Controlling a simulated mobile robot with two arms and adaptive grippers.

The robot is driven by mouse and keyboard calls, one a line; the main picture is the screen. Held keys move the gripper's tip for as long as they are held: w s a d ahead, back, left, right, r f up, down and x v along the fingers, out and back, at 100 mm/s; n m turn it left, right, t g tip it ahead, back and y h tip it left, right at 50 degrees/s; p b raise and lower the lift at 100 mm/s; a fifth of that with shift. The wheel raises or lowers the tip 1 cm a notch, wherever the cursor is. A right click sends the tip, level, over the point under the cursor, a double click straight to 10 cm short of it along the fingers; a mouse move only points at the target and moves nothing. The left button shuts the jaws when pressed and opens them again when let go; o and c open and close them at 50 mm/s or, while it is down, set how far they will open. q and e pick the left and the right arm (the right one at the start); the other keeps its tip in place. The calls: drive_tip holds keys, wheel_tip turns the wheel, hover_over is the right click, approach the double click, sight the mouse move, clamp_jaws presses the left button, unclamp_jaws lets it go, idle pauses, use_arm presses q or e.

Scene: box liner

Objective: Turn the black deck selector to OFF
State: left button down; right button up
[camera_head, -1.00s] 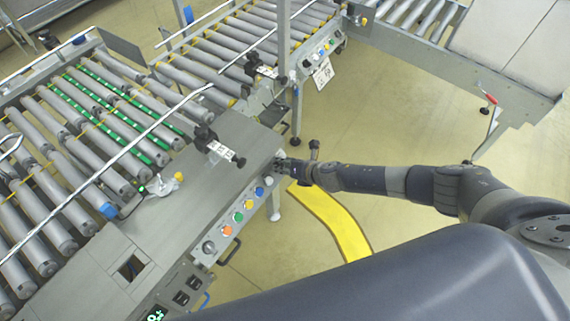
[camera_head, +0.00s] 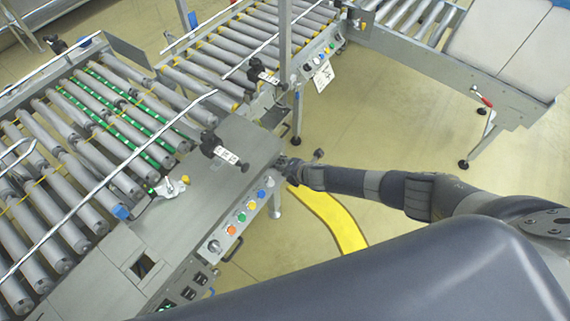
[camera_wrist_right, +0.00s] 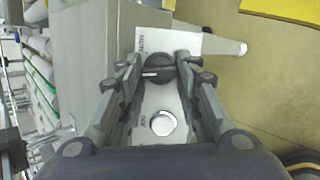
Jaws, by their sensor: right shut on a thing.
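The black deck selector (camera_wrist_right: 160,72) is a round knob on a light grey panel plate in the right wrist view. A short white mark on it points to the left of that picture. My right gripper (camera_wrist_right: 161,70) has one finger on each side of the knob and is shut on it. In the head view my right gripper (camera_head: 287,165) is at the far end of the control panel's side, and the selector is hidden there. My left gripper is in neither view.
A round white button (camera_wrist_right: 163,124) is on the same plate, between my fingers. Coloured buttons, including an orange one (camera_head: 231,230), run along the panel (camera_head: 222,238). Roller conveyors (camera_head: 100,130) lie behind it. Floor to the right is open, with a yellow strip (camera_head: 335,220).

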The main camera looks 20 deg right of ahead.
drive_tip(key=shift+r+m+p, duration=0.1)
drive_tip(key=shift+m+p, duration=0.2)
drive_tip(key=shift+m, duration=0.5)
drive_tip(key=o, duration=0.8)
drive_tip(key=shift+c, duration=0.2)
drive_tip(key=v, duration=1.2)
drive_tip(key=shift+w+r, duration=0.1)
